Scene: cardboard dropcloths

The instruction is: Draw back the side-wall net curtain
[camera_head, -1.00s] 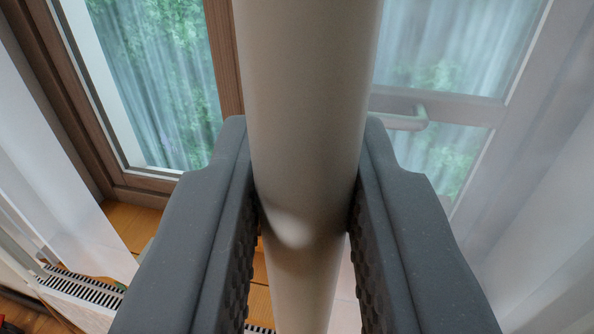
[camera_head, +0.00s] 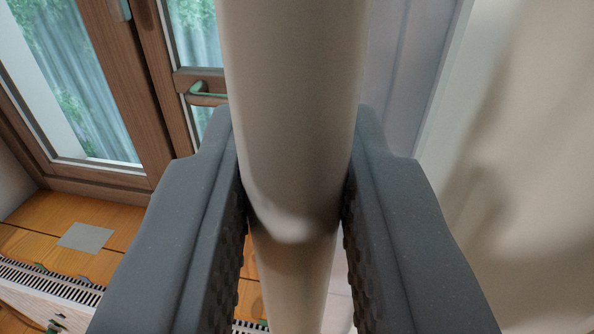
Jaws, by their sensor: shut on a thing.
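My gripper (camera_head: 290,215) is shut on a smooth pale beige pole (camera_head: 295,90), one dark grey jaw pressed to each side. The pole runs from the top of the view down past the jaws and hides what lies behind it. A pale, greyish-white upright band (camera_head: 405,70) just right of the pole may be the net curtain gathered in folds; I cannot tell for sure. No net hangs over the brown-framed window (camera_head: 140,90) left of the pole.
A broad pale beige surface (camera_head: 530,170) with soft shadows fills the right.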

